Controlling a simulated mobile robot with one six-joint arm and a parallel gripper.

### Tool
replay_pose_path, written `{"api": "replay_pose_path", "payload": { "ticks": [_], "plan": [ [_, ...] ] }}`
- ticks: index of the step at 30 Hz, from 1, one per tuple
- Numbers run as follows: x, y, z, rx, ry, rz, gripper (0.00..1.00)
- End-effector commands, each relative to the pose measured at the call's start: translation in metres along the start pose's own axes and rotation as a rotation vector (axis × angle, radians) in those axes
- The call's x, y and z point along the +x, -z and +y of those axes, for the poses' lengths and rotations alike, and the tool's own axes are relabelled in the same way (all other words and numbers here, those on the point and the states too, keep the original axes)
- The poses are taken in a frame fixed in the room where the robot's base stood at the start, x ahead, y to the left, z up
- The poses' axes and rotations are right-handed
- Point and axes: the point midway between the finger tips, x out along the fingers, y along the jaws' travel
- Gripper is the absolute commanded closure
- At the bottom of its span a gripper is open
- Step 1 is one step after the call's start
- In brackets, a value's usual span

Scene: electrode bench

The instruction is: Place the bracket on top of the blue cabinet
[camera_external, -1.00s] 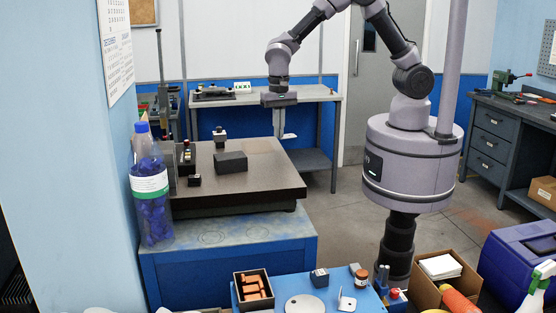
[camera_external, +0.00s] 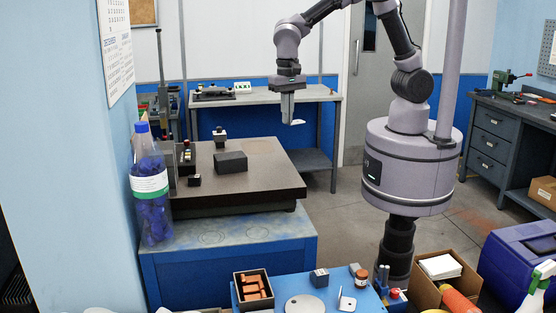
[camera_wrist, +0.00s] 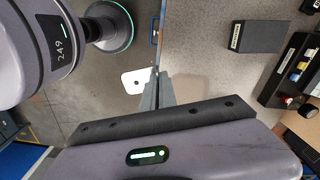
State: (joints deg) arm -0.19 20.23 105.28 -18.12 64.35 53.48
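The bracket (camera_external: 298,122) is a small pale plate at the tip of my gripper (camera_external: 288,118). In the wrist view the bracket (camera_wrist: 134,82) shows a small hole and sits at the grey fingertips (camera_wrist: 152,84). The fingers look closed on its edge, and part of it is hidden by them. My gripper points down and is held in the air beyond the right back part of the dark plate. The blue cabinet (camera_external: 225,272) stands at the centre left, with a bare, worn strip of top (camera_external: 240,236) in front of the dark plate.
The dark plate (camera_external: 265,178) carries a black block (camera_external: 231,162) and several small items at its left. A clear bottle (camera_external: 151,195) stands by the left wall. A blue surface (camera_external: 376,303) in the foreground holds a box of orange pieces (camera_external: 253,290) and small parts. A grey bench (camera_external: 312,92) is behind.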

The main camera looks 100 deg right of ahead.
Motion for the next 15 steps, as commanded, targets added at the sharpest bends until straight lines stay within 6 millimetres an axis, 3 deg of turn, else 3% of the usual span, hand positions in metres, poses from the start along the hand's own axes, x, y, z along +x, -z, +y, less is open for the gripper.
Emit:
{"api": "replay_pose_path", "payload": {
  "ticks": [5, 8, 11, 15],
  "plan": [
    [0.000, -0.037, -0.051, -0.149, -0.005, 0.008, 1.00],
    [-0.002, -0.072, -0.084, -0.259, -0.009, 0.014, 1.00],
    [-0.003, -0.121, -0.118, -0.389, -0.015, 0.020, 1.00],
    [-0.002, -0.215, -0.153, -0.592, -0.017, 0.026, 1.00]
  ]
}}
